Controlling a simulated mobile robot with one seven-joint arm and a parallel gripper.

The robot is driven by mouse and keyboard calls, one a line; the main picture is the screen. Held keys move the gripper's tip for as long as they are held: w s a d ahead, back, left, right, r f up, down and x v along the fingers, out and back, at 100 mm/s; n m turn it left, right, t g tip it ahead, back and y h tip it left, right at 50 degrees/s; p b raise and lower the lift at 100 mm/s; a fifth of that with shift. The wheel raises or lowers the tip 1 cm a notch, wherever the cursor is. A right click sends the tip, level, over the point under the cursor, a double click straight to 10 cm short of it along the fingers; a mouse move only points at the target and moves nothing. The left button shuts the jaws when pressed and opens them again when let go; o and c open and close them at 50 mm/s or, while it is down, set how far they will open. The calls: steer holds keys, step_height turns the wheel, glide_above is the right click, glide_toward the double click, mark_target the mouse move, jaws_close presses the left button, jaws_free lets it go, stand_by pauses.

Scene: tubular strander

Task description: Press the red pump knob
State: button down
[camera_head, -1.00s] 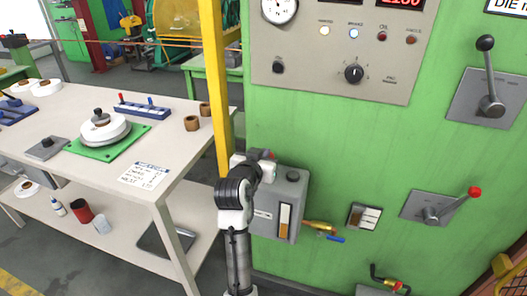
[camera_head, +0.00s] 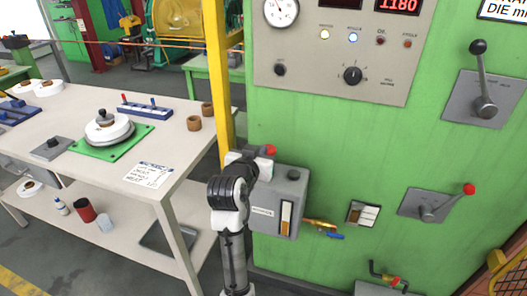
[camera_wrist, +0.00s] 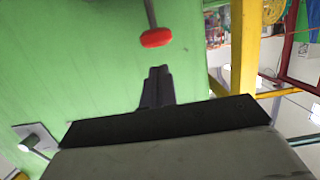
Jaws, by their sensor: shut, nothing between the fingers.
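The red pump knob (camera_head: 270,150) shows just above and behind my gripper in the head view, over the grey pump box (camera_head: 292,190) on the green machine wall. In the wrist view the red knob (camera_wrist: 157,37) sits on a thin grey stem, beyond my fingertips. My gripper (camera_wrist: 158,70) is shut and empty, and a gap shows between its tips and the knob. In the head view my gripper (camera_head: 262,157) is small, and its fingers are hard to make out.
A yellow post (camera_head: 217,75) stands close to my arm's left. A white workbench (camera_head: 85,185) is further left. Right of the pump box are a brass-and-blue valve (camera_head: 322,227) and a red-tipped lever (camera_head: 450,200). The control panel (camera_head: 335,95) is above. The green wall between is bare.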

steer(key=shift+b+v, duration=0.45)
steer(key=shift+v, duration=2.3)
